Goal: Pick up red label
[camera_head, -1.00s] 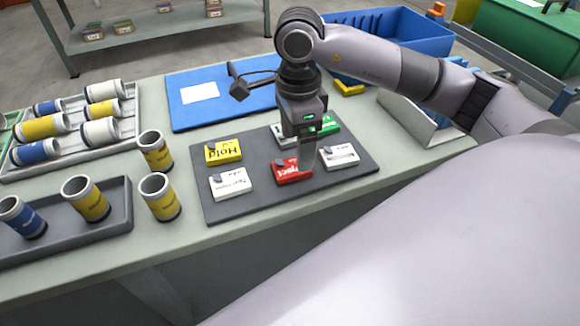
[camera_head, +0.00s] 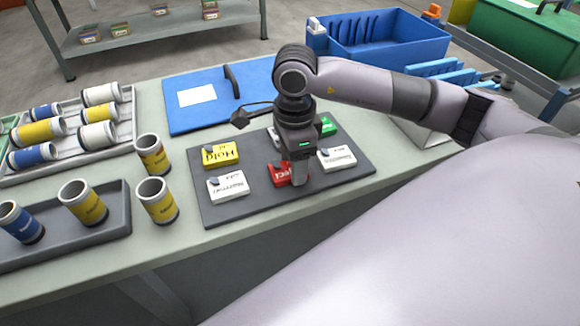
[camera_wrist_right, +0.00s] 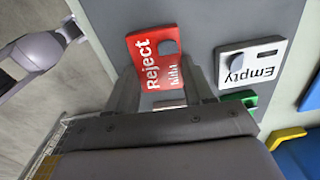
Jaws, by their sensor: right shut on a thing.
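The red label (camera_head: 278,174), marked "Reject", is at the front middle of the dark mat (camera_head: 215,211). My right gripper (camera_head: 299,180) comes down on it from above and is shut on it, covering its right part in the head view. In the right wrist view the red label (camera_wrist_right: 148,72) shows between the two fingers, its lettering facing the camera. It appears at or very near the mat; I cannot tell whether it touches.
Around it on the mat are a yellow "Hold" label (camera_head: 220,154), white labels (camera_head: 228,187) (camera_head: 337,158) and a green label (camera_head: 326,125) partly behind the gripper. Yellow-banded cups (camera_head: 157,201) stand left of the mat. A blue board (camera_head: 225,110) lies behind.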

